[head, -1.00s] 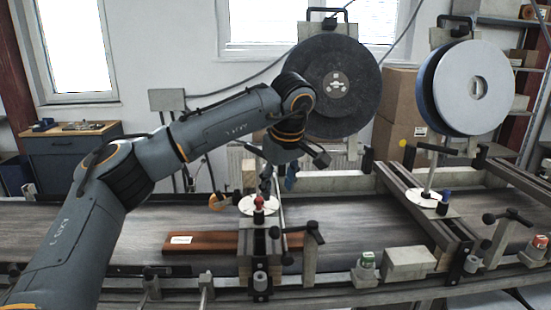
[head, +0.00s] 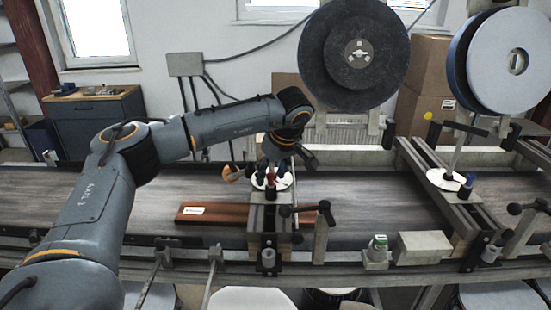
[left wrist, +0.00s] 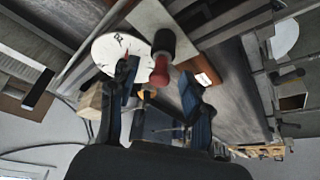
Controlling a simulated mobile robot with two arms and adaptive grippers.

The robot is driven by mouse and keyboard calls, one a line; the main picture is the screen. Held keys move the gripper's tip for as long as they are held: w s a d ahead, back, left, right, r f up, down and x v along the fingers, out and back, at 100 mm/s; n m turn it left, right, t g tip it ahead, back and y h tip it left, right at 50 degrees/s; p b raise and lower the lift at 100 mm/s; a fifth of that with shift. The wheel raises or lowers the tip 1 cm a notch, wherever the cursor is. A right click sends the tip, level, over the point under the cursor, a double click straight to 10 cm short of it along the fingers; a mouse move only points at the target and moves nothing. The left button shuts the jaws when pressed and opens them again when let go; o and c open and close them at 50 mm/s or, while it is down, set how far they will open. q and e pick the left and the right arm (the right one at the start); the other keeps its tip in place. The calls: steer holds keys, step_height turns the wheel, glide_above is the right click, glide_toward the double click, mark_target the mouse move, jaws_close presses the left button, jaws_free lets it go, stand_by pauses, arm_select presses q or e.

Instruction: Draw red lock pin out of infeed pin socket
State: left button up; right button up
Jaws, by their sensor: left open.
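The red lock pin (head: 271,179) stands in the dark infeed pin socket (head: 270,191) on the grey bracket beside the belt. In the left wrist view the pin's red knob (left wrist: 160,76) sticks out of the black socket (left wrist: 163,43), towards the gripper. My left gripper (head: 268,168) is above and around the knob. In the left wrist view its two dark blue fingers are apart (left wrist: 161,84), one on each side of the knob, with gaps visible. It is open and holds nothing. My right gripper is not in view.
A white disc (head: 286,182) lies beside the socket. A reddish-brown board (head: 225,215) lies on the conveyor belt (head: 60,205) under the bracket. A T-handle clamp (head: 320,228) stands just to the right.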

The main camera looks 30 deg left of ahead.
arm_select(q)
steer(key=shift+a+f, duration=0.2)
steer(key=shift+f, duration=0.2)
steer(key=shift+w+a+f, duration=0.1)
steer(key=shift+w+f, duration=0.05)
steer(key=shift+f, duration=0.2)
steer(key=shift+c, duration=0.6)
steer(key=c, duration=0.7)
jaws_close()
steer(key=shift+o, duration=0.3)
jaws_free()
jaws_close()
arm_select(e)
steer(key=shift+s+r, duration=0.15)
